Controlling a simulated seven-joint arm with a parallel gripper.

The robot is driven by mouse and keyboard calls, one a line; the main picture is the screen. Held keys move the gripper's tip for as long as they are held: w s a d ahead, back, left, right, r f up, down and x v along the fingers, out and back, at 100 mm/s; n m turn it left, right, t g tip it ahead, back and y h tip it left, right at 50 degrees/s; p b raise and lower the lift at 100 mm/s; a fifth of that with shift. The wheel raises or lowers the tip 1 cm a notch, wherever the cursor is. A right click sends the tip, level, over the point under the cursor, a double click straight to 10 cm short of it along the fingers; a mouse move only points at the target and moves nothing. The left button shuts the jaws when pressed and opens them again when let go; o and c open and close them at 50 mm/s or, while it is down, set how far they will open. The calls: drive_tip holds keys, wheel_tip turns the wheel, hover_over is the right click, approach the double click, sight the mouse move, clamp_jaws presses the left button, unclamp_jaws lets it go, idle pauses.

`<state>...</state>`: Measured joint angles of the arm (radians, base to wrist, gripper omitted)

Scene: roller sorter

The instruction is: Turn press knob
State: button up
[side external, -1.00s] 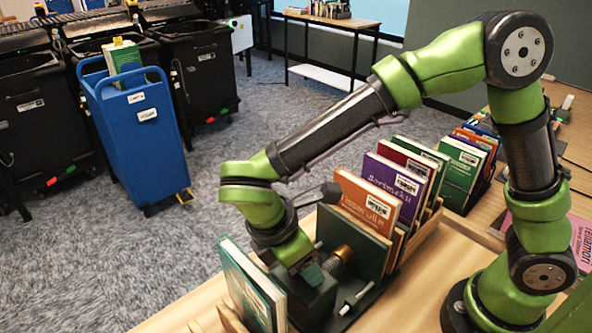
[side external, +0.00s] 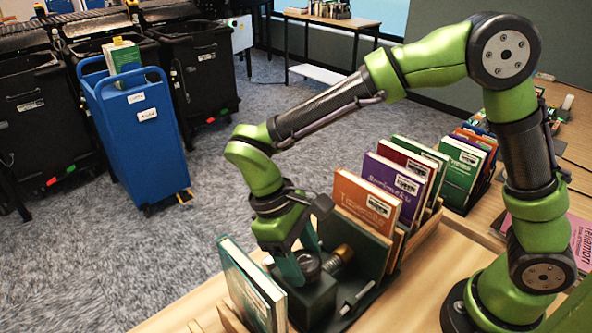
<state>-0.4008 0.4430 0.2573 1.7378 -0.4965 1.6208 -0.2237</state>
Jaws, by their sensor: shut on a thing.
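The press is a dark green block (side external: 313,300) in the wooden book rack, with a brass-coloured screw (side external: 343,253) on its right side toward an upright dark green plate (side external: 352,238). A round black knob (side external: 309,266) sits on top of the block. My gripper (side external: 303,262) reaches down from above with its teal fingers on either side of the knob, shut on it. The fingers hide part of the knob, and any mark of its turn angle cannot be made out.
A teal-covered book (side external: 250,285) stands close on the left of the press. An orange book (side external: 365,203), a purple book (side external: 393,188) and others stand behind the plate. A blue cart (side external: 137,130) and black bins (side external: 198,75) are on the floor beyond.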

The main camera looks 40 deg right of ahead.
drive_tip(key=m+y, duration=0.2)
drive_tip(key=m, duration=0.3)
drive_tip(key=shift+d+m, duration=0.1)
drive_tip(key=shift+m, duration=0.2)
drive_tip(key=m+y, duration=0.1)
drive_tip(key=m, duration=0.1)
drive_tip(key=m+y, duration=0.1)
drive_tip(key=m, duration=0.2)
drive_tip(key=shift+d+f+m+t, duration=0.1)
drive_tip(key=shift+d+m+t, duration=0.05)
drive_tip(key=shift+m+t, duration=0.15)
drive_tip(key=o, duration=1)
drive_tip(key=shift+o, duration=0.2)
drive_tip(key=v, duration=1.7)
drive_tip(key=shift+d, duration=0.25)
